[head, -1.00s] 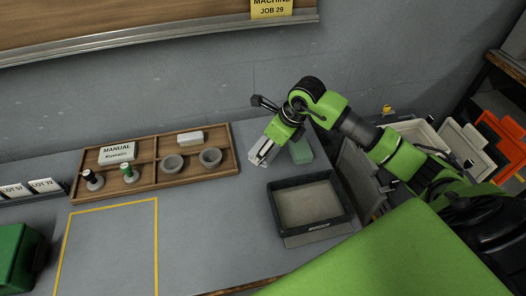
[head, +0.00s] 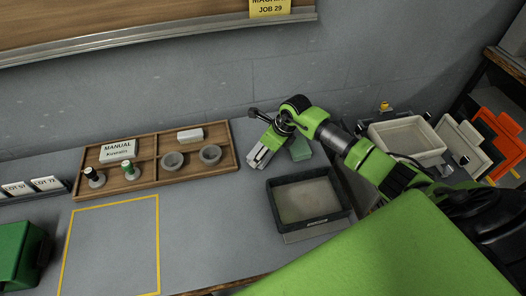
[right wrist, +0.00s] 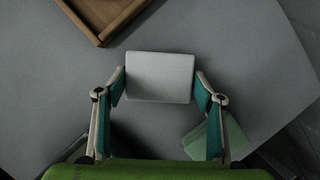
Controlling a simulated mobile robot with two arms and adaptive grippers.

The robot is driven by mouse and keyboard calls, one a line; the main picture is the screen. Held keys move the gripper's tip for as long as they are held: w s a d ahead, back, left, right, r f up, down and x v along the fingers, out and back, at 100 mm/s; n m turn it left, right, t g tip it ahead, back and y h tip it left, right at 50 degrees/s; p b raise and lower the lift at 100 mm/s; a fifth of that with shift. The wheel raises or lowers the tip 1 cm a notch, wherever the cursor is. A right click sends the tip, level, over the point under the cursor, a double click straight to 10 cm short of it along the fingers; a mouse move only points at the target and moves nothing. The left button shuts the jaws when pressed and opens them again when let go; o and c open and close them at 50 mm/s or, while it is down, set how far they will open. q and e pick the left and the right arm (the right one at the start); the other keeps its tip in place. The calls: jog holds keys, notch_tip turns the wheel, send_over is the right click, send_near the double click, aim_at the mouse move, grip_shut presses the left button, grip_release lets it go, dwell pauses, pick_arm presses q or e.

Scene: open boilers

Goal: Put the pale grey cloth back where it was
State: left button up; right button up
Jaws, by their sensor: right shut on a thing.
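The pale grey cloth (right wrist: 160,77) is a flat, folded rectangle between the fingertips of my right gripper (right wrist: 160,84) in the right wrist view. The gripper is shut on it. In the head view my right gripper (head: 256,158) points down over the table between the wooden tray and the black bin, and the cloth is hard to make out there. How high it is above the table I cannot tell. A green cloth (head: 300,149) lies just right of the gripper, and it also shows in the wrist view (right wrist: 205,137). My left gripper is not in view.
The wooden tray (head: 147,172) holds a manual block (head: 118,150), two stamp-like tools, two grey bowls and a white block (head: 190,135). A black-rimmed bin (head: 308,220) stands near the front. A yellow-outlined area (head: 112,245) is bare. Pale and orange containers stand at right.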

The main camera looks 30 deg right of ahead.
jog(key=shift+f, duration=0.2)
jog(key=o, duration=1.2)
jog(key=shift+r, duration=0.15)
jog(key=shift+r, duration=0.2)
jog(key=shift+s+d+r, duration=0.1)
jog(key=shift+d+r, duration=0.05)
jog(key=shift+r, duration=0.15)
jog(key=b+v, duration=0.1)
jog(key=v, duration=1)
jog(key=shift+r+b, duration=0.1)
jog(key=shift+b, duration=0.25)
jog(key=shift+s, duration=0.1)
